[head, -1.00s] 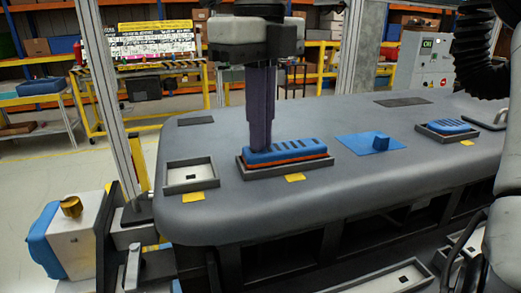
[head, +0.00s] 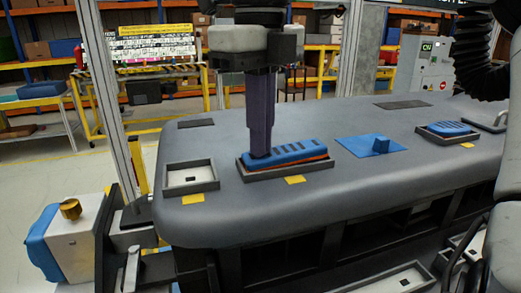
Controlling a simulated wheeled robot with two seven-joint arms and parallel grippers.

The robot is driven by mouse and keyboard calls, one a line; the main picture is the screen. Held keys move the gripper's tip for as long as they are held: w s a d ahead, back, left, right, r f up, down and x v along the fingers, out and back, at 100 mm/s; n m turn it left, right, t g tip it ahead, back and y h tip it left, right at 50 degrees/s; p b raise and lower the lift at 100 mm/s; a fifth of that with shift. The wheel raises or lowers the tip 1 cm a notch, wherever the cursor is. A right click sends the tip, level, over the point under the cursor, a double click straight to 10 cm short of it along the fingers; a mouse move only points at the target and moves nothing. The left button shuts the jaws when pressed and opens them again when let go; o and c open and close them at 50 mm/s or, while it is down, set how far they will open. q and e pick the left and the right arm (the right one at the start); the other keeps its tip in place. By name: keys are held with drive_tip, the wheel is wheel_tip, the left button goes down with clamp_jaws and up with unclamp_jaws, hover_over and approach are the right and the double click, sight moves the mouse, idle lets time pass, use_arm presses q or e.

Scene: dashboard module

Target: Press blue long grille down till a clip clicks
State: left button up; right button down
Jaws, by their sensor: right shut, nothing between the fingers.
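The blue long grille (head: 290,150) lies in its grey frame (head: 290,173) on the dashboard top. It is tilted: its left end sits low in the frame and its right end is higher, with an orange strip (head: 318,161) showing under the right part. My right gripper (head: 260,154) points straight down, shut and empty, with its fingertips on or right at the grille's left end. The fingers hide part of that end. The clips are not visible. My left gripper is not in view.
Yellow tags mark the front edge. A metal post stands left of the dashboard.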

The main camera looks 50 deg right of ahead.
wheel_tip(320, 180, up, 3)
drive_tip(key=p, duration=0.2)
drive_tip(key=shift+p, duration=0.3)
wheel_tip(320, 180, up, 2)
drive_tip(key=shift+r+p, duration=0.2)
drive_tip(key=shift+p, duration=0.6)
drive_tip(key=shift+r, duration=1.25)
